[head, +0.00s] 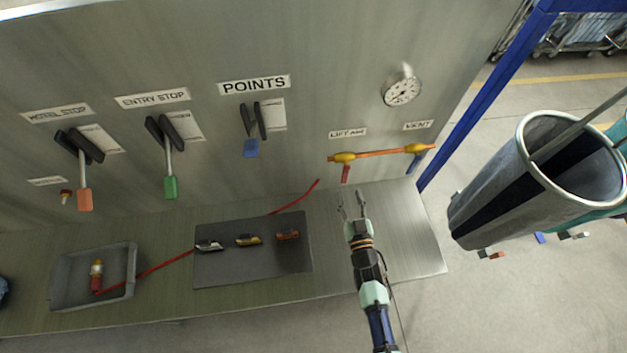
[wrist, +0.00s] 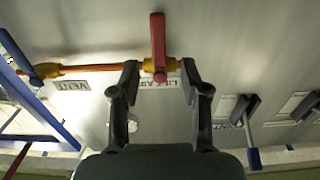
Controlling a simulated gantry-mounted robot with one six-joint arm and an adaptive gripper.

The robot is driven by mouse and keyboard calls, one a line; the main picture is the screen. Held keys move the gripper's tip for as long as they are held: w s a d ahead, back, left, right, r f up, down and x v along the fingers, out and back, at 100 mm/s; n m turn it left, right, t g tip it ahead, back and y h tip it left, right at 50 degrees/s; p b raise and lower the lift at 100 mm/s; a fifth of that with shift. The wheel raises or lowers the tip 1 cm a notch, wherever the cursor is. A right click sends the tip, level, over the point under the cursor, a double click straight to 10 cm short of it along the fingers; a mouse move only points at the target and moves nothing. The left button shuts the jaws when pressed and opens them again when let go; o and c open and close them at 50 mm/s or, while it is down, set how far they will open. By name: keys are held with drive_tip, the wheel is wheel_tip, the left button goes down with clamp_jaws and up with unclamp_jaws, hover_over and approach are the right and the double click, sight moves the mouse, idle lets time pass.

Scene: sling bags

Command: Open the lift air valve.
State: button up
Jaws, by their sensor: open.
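The lift air valve (head: 344,157) is a yellow body on an orange pipe on the panel, under the LIFT AIR label (head: 347,133). Its red lever (head: 346,173) hangs down, crosswise to the pipe; in the wrist view the lever (wrist: 158,35) points up, as that picture is turned over. My gripper (head: 350,195) is open and empty, in front of the panel and below the lever in the head view. In the wrist view its two fingers (wrist: 159,72) appear on either side of the lever's pivot end. I see no clear contact; the depth gap cannot be judged.
The vent valve (head: 416,148) with a blue lever (head: 411,164) is on the pipe's right end. A gauge (head: 402,91) sits above. A dark mat (head: 215,268) with connectors and a grey tray (head: 65,289) are on the bench left of my arm. A sling bag (head: 490,205) hangs at right.

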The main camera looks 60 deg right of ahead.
sight(345, 177)
drive_tip(key=x, duration=0.8)
drive_tip(key=shift+r, duration=0.1)
drive_tip(key=shift+c, duration=0.4)
clamp_jaws()
